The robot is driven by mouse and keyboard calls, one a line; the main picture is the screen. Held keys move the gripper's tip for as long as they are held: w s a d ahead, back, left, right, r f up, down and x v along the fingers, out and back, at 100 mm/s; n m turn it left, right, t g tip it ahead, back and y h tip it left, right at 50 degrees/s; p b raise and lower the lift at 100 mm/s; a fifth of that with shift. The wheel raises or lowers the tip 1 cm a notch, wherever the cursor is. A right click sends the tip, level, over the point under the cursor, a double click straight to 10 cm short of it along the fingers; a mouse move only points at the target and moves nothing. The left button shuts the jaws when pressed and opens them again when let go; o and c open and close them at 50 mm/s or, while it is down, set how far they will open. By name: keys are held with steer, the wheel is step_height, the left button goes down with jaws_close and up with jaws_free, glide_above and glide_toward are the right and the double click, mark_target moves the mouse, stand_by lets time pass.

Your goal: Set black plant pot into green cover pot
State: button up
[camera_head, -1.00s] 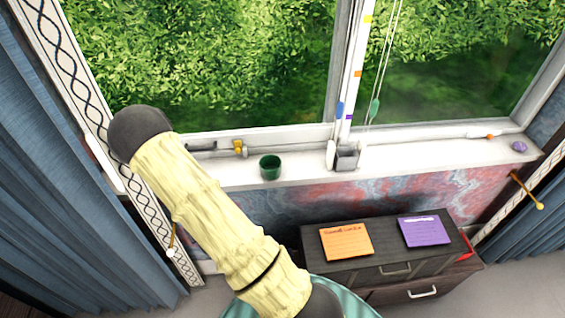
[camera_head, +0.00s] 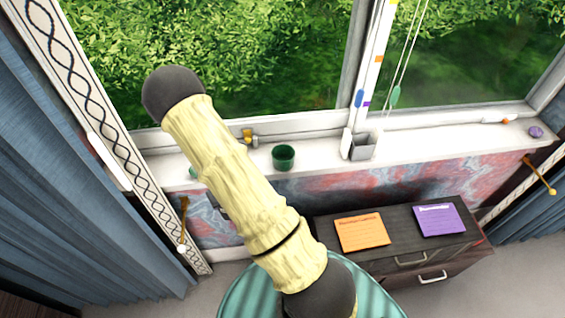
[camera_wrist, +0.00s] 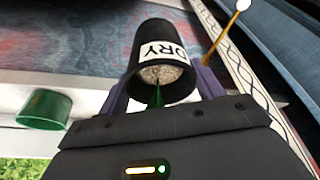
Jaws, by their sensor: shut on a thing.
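The black plant pot (camera_wrist: 158,48) is in the wrist view, with a white label reading "DRY". Its open end faces the camera and shows pale grit and a green stem. My gripper (camera_wrist: 163,88) is shut on it, with a purple finger on each side. The green cover pot (camera_head: 283,158) stands upright on the white windowsill in the head view, right of my arm. It also shows in the wrist view (camera_wrist: 45,108), left of the held pot and apart from it. In the head view, my arm hides the gripper and the black pot.
On the windowsill (camera_head: 430,138), a grey square holder (camera_head: 362,147) stands right of the cover pot, and small yellow items (camera_head: 248,137) lie left of it. Blind cords hang above the holder. A dark cabinet (camera_head: 400,248) with orange and purple notes stands below. Blue curtains flank the window.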

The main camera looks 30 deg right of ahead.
steer(key=w+d+r+b, duration=0.1)
steer(key=w+d+r, duration=0.25)
steer(key=d, duration=0.35)
steer(key=w+d+r+b, duration=0.1)
steer(key=w+d+r, duration=0.25)
steer(key=d, duration=0.25)
steer(key=d+r, duration=1.2)
steer(key=d, duration=0.2)
steer(key=shift+m+b, duration=0.3)
steer(key=shift+b, duration=0.05)
steer(key=shift+s, duration=0.1)
step_height(320, 180, down, 6)
steer(key=p, duration=0.2)
steer(key=shift+f, duration=0.15)
